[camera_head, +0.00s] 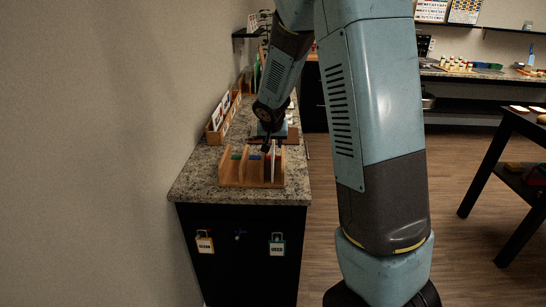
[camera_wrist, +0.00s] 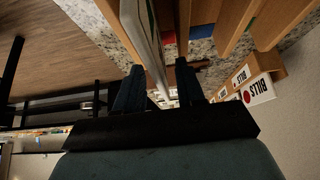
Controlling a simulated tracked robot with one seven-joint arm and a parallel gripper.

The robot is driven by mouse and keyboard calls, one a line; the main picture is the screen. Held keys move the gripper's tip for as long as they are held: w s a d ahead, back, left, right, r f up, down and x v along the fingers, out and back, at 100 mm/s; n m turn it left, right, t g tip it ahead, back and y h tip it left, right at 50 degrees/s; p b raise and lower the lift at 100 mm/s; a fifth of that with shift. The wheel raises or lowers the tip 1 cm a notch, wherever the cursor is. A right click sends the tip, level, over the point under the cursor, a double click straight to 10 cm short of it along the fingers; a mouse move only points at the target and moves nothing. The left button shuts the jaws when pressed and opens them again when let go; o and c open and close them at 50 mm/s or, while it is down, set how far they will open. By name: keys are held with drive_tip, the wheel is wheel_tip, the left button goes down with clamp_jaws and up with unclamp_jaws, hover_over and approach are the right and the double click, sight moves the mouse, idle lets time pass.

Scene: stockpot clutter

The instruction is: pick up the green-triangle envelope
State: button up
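A wooden sorter (camera_head: 236,177) with upright dividers stands on the granite counter. Green, blue and red marks show in its slots. A thin white upright envelope (camera_head: 272,165) stands in the slot with the red mark, at the right. It shows nearly edge-on in the wrist view (camera_wrist: 145,32), and no green triangle can be made out on it. My gripper (camera_wrist: 158,75) is open, its two dark fingers on either side of the envelope's near end, with a gap on the right finger's side. In the head view my gripper (camera_head: 268,146) is just above and behind the sorter.
A wooden tray of cards (camera_head: 217,132) stands along the wall; a card marked BILLS (camera_wrist: 258,90) is near my gripper's right. A dark table (camera_head: 505,150) stands at the far right, with open floor between.

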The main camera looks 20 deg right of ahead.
drive_tip(key=shift+w+f, duration=0.15)
drive_tip(key=shift+f, duration=0.1)
clamp_jaws()
idle(0.4)
